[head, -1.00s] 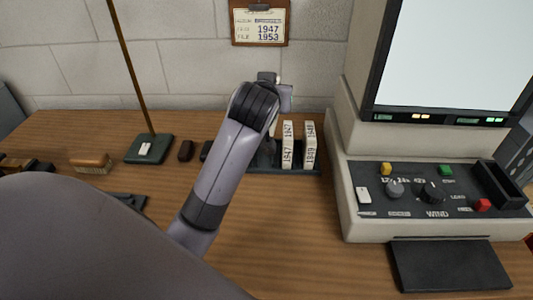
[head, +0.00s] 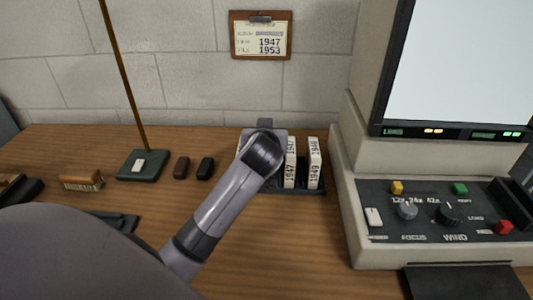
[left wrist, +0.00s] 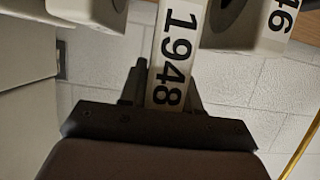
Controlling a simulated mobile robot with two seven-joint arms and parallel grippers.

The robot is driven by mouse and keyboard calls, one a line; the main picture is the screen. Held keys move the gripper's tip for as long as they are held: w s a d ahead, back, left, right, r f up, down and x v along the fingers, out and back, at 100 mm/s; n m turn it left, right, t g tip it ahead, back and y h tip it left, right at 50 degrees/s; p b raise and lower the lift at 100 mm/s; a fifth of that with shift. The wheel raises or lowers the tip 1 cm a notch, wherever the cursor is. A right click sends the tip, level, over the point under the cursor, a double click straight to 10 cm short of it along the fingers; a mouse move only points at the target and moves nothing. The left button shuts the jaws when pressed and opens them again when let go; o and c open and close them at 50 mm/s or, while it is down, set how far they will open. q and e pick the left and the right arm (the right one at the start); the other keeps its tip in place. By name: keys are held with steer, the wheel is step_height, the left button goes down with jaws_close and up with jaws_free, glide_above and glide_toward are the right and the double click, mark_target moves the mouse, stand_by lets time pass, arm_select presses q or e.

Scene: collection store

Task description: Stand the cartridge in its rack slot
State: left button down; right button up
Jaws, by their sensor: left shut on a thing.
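In the left wrist view my left gripper (left wrist: 168,88) is shut on a white-spined cartridge (left wrist: 178,38) marked 1948. In the head view my left wrist covers the left part of the dark rack (head: 308,190), so the fingers and the cartridge's lower end are hidden there. Two white cartridges stand upright in the rack, right of my wrist: one marked 1947 (head: 290,170) and one that seems to read 1949 (head: 314,172). Another cartridge ending in 46 (left wrist: 279,20) shows beside the held one in the left wrist view. Whether the held cartridge touches the rack I cannot tell.
A beige reader console (head: 345,205) with knobs and a bright screen stands close right of the rack. Left of my wrist are two small dark objects (head: 193,168), a green-based lamp stand (head: 140,166) and a wooden brush (head: 81,180). A clipboard (head: 260,35) hangs on the wall.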

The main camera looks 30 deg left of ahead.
arm_select(q)
steer(key=shift+f+b, duration=0.3)
steer(key=shift+f, duration=2.4)
steer(key=shift+f, duration=0.15)
steer(key=c, duration=0.8)
jaws_free()
steer(key=shift+r, duration=0.2)
steer(key=v, duration=1.2)
steer(key=shift+f+p, duration=0.1)
steer(key=shift+p, duration=0.25)
